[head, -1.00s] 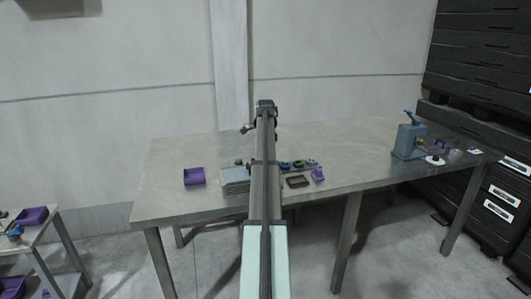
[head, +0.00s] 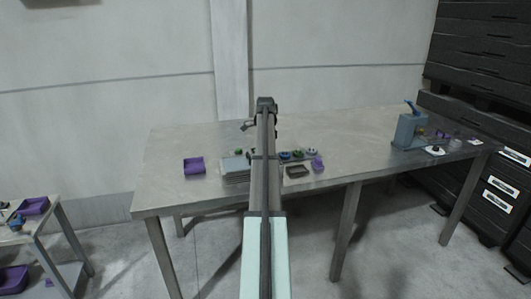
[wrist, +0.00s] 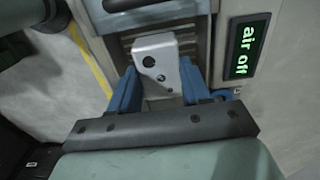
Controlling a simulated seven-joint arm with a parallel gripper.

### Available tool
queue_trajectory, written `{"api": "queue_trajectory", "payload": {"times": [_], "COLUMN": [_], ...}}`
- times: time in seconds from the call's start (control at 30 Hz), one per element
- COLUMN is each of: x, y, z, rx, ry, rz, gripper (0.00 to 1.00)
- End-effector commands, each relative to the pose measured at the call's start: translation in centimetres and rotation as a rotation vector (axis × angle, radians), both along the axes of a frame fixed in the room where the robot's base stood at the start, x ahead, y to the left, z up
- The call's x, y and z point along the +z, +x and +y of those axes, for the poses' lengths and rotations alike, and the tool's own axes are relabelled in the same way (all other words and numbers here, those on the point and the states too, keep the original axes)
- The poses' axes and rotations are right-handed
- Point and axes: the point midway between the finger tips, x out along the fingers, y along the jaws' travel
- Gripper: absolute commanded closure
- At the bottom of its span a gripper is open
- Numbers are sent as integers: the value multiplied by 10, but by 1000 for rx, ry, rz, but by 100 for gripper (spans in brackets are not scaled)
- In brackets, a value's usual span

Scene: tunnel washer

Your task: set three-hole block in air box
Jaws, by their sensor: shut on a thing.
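The three-hole block (wrist: 156,50) is a pale grey metal piece with dark round holes in its face. In the wrist view my gripper (wrist: 159,68) has its two blue fingers shut on the block's sides. The air box (wrist: 204,50) is a grey housing with a slatted recess behind the block. A green-lit display (wrist: 248,48) on its right reads "air off". The block is in front of the slats; I cannot tell if it touches them. In the head view my arm hides the block and the box.
In the head view a metal table (head: 350,125) carries a purple tray (head: 194,167), grey stacked plates (head: 236,176), a dark tray (head: 297,172) and a blue-grey lever device (head: 410,130). A low cart (head: 50,235) stands at left. Black crates (head: 480,60) stand at right.

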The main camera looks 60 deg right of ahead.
Motion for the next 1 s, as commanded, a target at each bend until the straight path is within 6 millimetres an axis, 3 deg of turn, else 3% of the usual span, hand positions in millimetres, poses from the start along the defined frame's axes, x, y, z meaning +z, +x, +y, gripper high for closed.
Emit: {"api": "queue_trajectory", "payload": {"times": [1.0], "x": [-13], "y": [0], "z": [0], "rx": [0], "ry": [0], "rz": [0], "gripper": [95]}}
